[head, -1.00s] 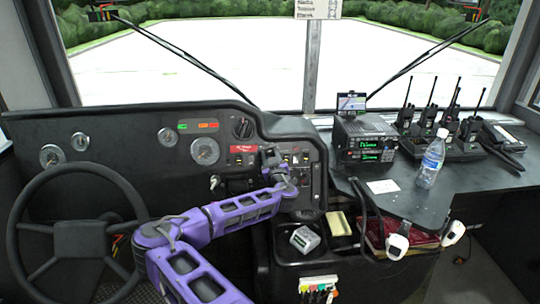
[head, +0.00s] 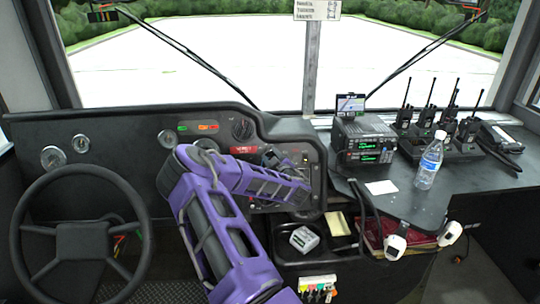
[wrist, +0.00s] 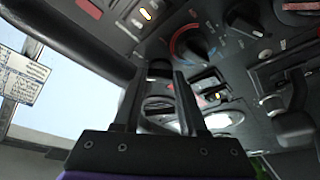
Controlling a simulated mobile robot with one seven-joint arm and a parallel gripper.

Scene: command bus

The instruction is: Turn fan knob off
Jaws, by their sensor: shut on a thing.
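My gripper (wrist: 158,75) reaches the dark dashboard panel in the wrist view. Its two fingers are shut on a small dark round knob (wrist: 160,68), which I take for the fan knob; no label on it is readable. The fingers hide part of it. Another dark knob (wrist: 190,43) with a red and blue arc around it is close by, to the upper right and apart from the fingers. In the head view my gripper (head: 272,158) is at the panel right of the gauges, and my purple arm covers much of that area.
A larger black knob (head: 243,128) is above the arm. The steering wheel (head: 78,235) is at the left. A radio (head: 365,140), a water bottle (head: 430,160) and several handsets (head: 450,120) stand on the right counter. A lit switch (wrist: 146,14) is near the gripper.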

